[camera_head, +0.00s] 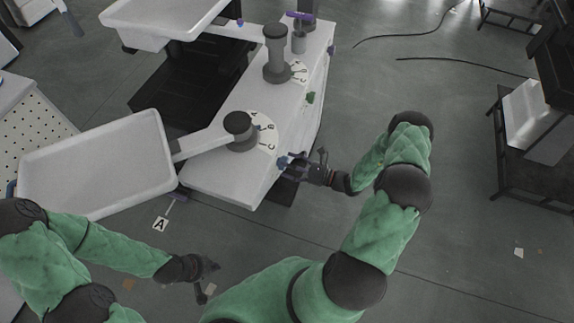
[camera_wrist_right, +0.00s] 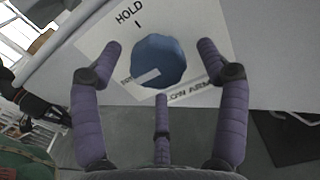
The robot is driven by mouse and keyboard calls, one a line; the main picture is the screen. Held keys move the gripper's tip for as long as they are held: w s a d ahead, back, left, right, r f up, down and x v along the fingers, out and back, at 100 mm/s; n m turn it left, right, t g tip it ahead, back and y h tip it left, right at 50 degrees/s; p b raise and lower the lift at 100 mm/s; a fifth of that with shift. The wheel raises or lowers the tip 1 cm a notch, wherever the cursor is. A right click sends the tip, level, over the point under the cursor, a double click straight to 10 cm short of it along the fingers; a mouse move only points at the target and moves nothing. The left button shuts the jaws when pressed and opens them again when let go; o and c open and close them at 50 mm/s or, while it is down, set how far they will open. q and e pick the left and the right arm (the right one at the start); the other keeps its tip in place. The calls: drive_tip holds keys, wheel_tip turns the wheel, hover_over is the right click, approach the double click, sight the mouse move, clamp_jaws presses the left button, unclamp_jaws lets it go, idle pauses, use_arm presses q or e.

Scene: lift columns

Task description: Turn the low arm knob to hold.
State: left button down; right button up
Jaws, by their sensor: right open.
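In the right wrist view the faceted blue knob (camera_wrist_right: 165,50) sits on a white plate (camera_wrist_right: 100,40) marked HOLD at upper left and LOW ARM at lower right. A white bar on the knob points to the lower left, away from the HOLD mark. My right gripper (camera_head: 293,167) is open at the knob, its fingers spread around it; contact is unclear. My left gripper (camera_head: 208,280) appears open and empty above the floor.
A low arm bears a large white tray (camera_head: 95,165) left of the cabinet, and a higher tray (camera_head: 160,20) stands behind. Cables lie on the floor, and a dark rack (camera_head: 500,150) stands right.

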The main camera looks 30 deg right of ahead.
drive_tip(key=shift+w+a, duration=0.35)
drive_tip(key=shift+w, duration=0.05)
drive_tip(key=c, duration=1.1)
